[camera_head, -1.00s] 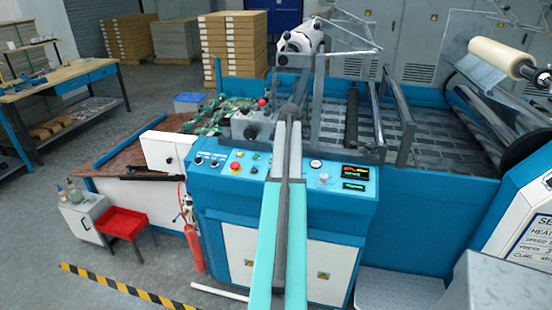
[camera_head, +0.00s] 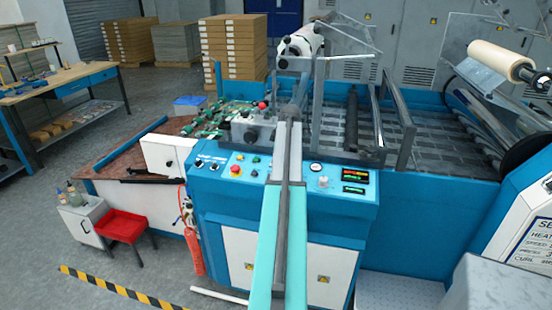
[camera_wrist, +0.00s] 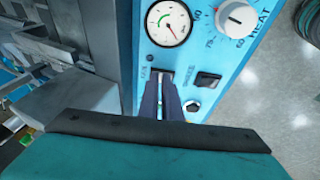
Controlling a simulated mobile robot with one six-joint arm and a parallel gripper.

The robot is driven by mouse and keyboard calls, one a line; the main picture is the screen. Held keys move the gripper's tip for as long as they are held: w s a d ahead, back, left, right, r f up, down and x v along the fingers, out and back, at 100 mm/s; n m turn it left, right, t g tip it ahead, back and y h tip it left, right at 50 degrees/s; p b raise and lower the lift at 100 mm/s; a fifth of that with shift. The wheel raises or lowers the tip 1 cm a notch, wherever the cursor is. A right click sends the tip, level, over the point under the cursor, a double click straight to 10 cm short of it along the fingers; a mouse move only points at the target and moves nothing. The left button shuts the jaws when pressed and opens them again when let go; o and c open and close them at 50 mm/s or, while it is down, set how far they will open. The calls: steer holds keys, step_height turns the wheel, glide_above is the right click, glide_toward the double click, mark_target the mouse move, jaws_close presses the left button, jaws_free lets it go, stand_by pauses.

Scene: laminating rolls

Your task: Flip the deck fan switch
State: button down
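The wrist view shows a light blue control panel (camera_wrist: 215,60) close up, with a round gauge (camera_wrist: 168,22) and a white heat knob (camera_wrist: 235,18). A black rocker switch (camera_wrist: 208,81) sits below them, beside a small label too blurred to read surely. My gripper (camera_wrist: 161,82) is just left of this switch, its two dark fingers close together with a narrow gap at the tips. Another small label shows by the left finger. Whatever lies under the fingertips is mostly hidden, so contact is unclear.
A hex-shaped fitting (camera_wrist: 192,106) sits below the rocker switch. Grey metal machine parts (camera_wrist: 100,40) stand close on the left of the wrist view. Grey floor (camera_wrist: 290,90) is open to the right. The head view shows the machine's main control panel (camera_head: 215,178) with buttons and displays.

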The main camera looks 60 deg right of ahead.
steer(key=shift+w+r+p, duration=0.2)
steer(key=shift+r+p, duration=0.2)
steer(key=shift+r, duration=0.2)
steer(key=shift+s+a+r+p, duration=0.1)
steer(key=shift+a+r+p, duration=0.2)
steer(key=shift+r, duration=0.3)
steer(key=shift+s+a+r+p, duration=0.15)
steer(key=shift+a+r, duration=0.15)
steer(key=shift+r, duration=0.3)
steer(key=shift+s+r+b, duration=0.25)
steer(key=shift+r+b, duration=0.05)
steer(key=shift+r, duration=0.3)
steer(key=b+v, duration=0.2)
steer(key=v, duration=0.7)
